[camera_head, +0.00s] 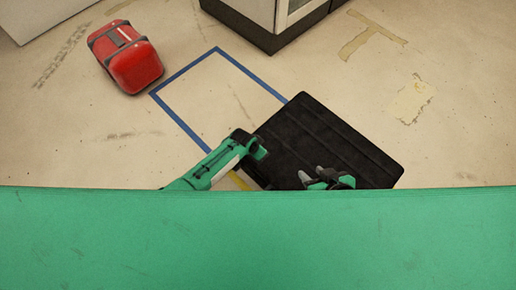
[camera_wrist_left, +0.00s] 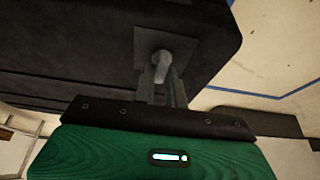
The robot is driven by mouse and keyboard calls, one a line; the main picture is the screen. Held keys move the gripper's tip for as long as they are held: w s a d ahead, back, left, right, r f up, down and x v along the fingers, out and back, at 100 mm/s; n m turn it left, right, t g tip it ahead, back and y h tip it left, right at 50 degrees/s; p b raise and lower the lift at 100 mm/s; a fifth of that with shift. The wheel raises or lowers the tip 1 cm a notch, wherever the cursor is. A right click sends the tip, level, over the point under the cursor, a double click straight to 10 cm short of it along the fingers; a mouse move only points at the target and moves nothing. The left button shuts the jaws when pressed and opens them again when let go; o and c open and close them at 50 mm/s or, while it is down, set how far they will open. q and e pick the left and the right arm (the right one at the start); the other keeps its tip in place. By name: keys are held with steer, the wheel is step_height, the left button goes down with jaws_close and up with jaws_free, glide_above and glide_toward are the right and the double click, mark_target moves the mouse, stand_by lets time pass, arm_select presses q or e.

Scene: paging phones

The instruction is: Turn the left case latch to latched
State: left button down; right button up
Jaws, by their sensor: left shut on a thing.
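The black case (camera_head: 320,135) lies on the floor in the head view. In the left wrist view its dark side (camera_wrist_left: 90,50) carries a plate with a small grey latch knob (camera_wrist_left: 161,62). My left gripper (camera_wrist_left: 160,85) is shut on this latch, with one finger on each side of it. In the head view my left arm reaches the case's left edge, and the fingertips are hidden there. My right gripper (camera_head: 313,174) is over the near part of the case, its two grey fingertips apart with nothing seen between them.
A red case or box (camera_head: 130,60) stands on the floor at the upper left. Blue tape (camera_head: 183,122) marks a rectangle beside the black case. A grey and white cabinet (camera_head: 270,25) stands at the back. My green body covers the bottom of the head view. Floor to the right is clear.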

mark_target(253, 159)
stand_by(0.3)
arm_select(q)
steer(key=c, duration=1.4)
jaws_free()
steer(key=shift+c, duration=0.2)
steer(key=shift+r, duration=0.1)
